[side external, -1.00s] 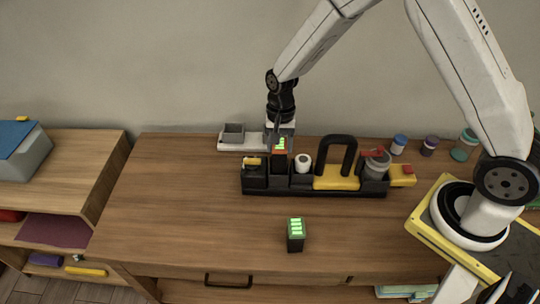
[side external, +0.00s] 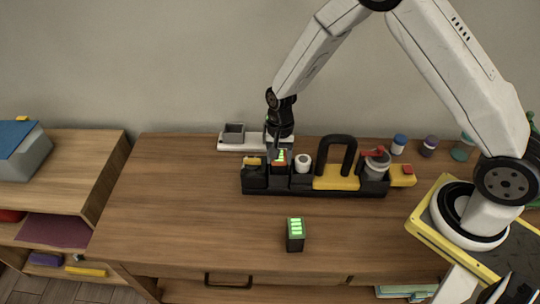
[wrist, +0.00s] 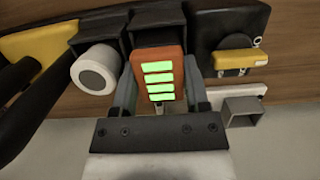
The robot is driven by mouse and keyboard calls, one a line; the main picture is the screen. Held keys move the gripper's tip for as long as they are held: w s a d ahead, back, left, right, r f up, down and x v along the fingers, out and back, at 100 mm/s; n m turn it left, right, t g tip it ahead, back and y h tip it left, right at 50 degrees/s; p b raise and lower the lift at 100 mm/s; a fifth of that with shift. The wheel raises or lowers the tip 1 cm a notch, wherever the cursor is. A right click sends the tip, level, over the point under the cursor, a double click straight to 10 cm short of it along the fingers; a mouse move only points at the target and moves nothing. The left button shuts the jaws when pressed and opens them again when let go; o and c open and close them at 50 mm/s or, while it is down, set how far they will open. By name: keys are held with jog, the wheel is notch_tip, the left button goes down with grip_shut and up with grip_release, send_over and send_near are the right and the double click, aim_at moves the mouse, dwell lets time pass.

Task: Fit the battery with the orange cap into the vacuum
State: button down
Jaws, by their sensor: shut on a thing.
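The orange-capped battery (side external: 280,157) has green light bars on its face and is between the fingers of my gripper (side external: 280,150). In the wrist view the orange cap (wrist: 144,60) sits between both fingers (wrist: 160,95). The vacuum (side external: 335,184) is a long black and yellow body with a black loop handle, lying across the table. The battery is at a black box-like socket (wrist: 158,28) in the vacuum's left part. Its lower end is hidden, so I cannot tell how deep it sits.
A white base with a grey box (side external: 233,133) is behind the vacuum. Several jars (side external: 399,145) stand at the back right. The table's front left (side external: 180,220) is clear.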

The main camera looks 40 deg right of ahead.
jog(key=shift+c, duration=1.8)
grip_release()
jog(key=shift+f, duration=0.1)
notch_tip(320, 180, up, 12)
jog(key=w+d, duration=0.1)
jog(key=shift+w+d, duration=0.15)
jog(key=s+d+r+n+t, duration=0.1)
jog(key=s+d+n+t, duration=0.1)
jog(key=s+n, duration=0.2)
jog(key=s+d+r+n+t+h, duration=0.1)
jog(key=s+n, duration=0.4)
jog(key=s, duration=0.6)
jog(key=shift+s+d+r+t, duration=0.3)
jog(key=shift+d+r+t, duration=0.1)
jog(key=shift+d+r, duration=0.15)
